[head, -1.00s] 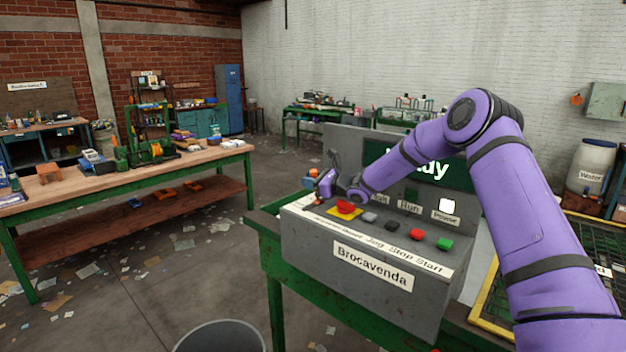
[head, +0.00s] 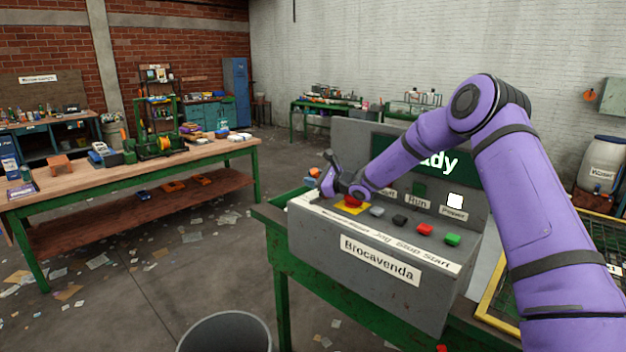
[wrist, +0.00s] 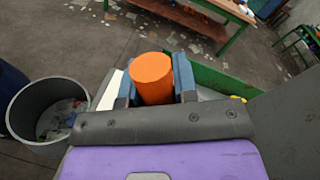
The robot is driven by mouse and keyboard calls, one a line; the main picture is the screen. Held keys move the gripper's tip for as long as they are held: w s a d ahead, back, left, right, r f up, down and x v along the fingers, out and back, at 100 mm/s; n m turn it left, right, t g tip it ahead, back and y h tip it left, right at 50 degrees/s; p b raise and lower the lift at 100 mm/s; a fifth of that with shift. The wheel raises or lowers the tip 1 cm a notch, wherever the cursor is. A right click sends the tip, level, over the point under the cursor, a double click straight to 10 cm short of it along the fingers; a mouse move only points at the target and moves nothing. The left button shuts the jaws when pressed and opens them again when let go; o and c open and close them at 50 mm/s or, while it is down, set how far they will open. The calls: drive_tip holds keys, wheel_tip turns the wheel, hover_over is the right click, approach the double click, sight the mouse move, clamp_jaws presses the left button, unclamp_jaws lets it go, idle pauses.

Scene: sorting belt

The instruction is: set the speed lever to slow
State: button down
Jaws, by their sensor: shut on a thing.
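The speed lever's orange cylindrical grip (wrist: 152,78) stands between my gripper's two blue-grey fingers (wrist: 155,85) in the wrist view. The fingers press on it from both sides. In the head view a small orange bit (head: 314,172) shows at the left end of the grey control console (head: 360,268), beside my gripper (head: 321,178). The lever's slot, its lower part and any slow or fast marks are hidden, so I cannot tell its setting.
A red button on a yellow plate (head: 350,209) lies just under my wrist. Grey, black, red and green buttons (head: 452,240) run along the console to the right. A screen (head: 440,160) stands behind, partly covered by my arm. A grey bin (head: 225,335) stands on the floor.

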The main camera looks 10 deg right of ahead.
drive_tip(key=c, duration=0.9)
unclamp_jaws()
drive_tip(key=shift+a, duration=0.1)
drive_tip(key=v, duration=1.1)
